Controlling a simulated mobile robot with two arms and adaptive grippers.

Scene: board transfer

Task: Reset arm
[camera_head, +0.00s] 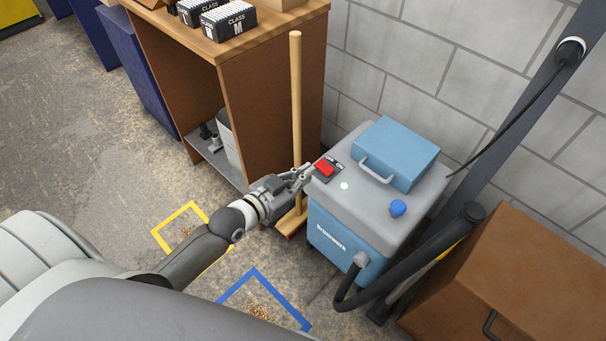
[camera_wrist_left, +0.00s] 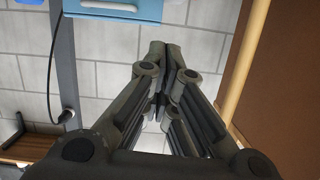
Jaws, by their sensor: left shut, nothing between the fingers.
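My left gripper (camera_head: 304,170) is shut and empty beside the front left corner of a grey and blue machine (camera_head: 350,205). Its fingertips are close to the red switch (camera_head: 325,168) marked OFF and ON; I cannot tell whether they touch it. A green light (camera_head: 344,186) shows near the switch. In the left wrist view the closed fingers (camera_wrist_left: 160,50) point at the block wall, with a blue part of the machine (camera_wrist_left: 115,8) at the top. My right gripper is not in view.
A wooden broom handle (camera_head: 296,100) stands upright near my left gripper, by a brown cabinet (camera_head: 265,90) with boxes on top. A black hose (camera_head: 410,255) and a brown box (camera_head: 500,280) are on the right. Yellow (camera_head: 165,232) and blue (camera_head: 235,287) tape marks the floor.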

